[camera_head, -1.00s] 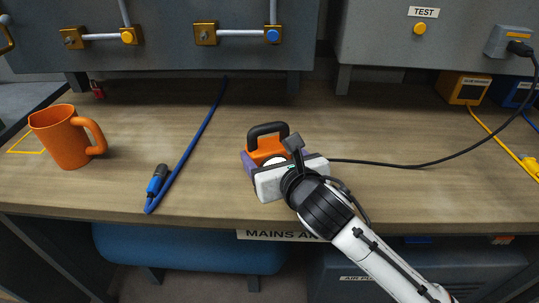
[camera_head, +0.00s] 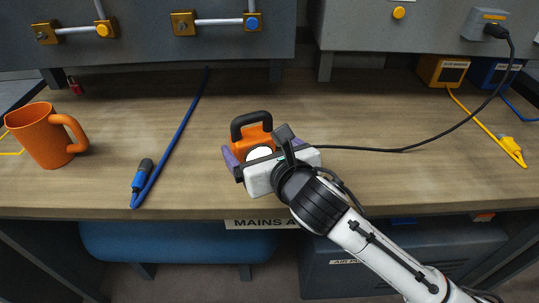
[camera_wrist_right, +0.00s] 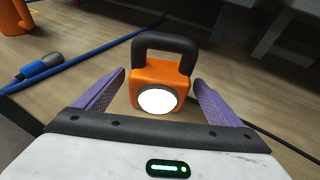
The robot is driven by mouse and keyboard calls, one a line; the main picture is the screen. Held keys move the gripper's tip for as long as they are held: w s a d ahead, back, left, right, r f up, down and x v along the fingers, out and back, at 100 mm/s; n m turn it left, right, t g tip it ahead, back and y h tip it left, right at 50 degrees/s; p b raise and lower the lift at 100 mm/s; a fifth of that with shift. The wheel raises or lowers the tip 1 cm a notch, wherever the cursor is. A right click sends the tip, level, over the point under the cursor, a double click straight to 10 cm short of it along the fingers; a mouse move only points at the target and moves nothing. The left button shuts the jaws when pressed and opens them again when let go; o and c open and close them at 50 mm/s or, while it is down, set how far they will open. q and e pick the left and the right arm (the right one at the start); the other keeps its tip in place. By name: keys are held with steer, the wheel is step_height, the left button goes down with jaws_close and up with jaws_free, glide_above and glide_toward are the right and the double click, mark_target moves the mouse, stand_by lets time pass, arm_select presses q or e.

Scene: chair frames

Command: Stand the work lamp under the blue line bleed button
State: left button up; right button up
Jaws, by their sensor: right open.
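The work lamp (camera_head: 254,131) is an orange block with a black top handle and a round white lens. It stands upright on the bench, and its black cable runs off to the right. It also shows in the right wrist view (camera_wrist_right: 160,75). My right gripper (camera_head: 236,158) is open, its purple fingers (camera_wrist_right: 160,95) on either side of the lamp; I cannot tell whether they touch it. The blue line bleed button (camera_head: 253,24) is on a brass block on the grey panel, behind the lamp and about straight above it in the head view. My left gripper is not in view.
An orange mug (camera_head: 40,135) stands at the left. A blue hose (camera_head: 178,130) lies on the bench between mug and lamp. A yellow button (camera_head: 103,31) is on the panel's left. A yellow cable (camera_head: 490,130) lies at the right. The bench (camera_head: 350,110) behind the lamp is bare.

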steer(key=p+v, duration=0.1)
steer(key=v, duration=0.8)
steer(key=shift+s+d+r, duration=0.1)
steer(key=shift+s+d, duration=0.1)
steer(key=shift+s, duration=0.15)
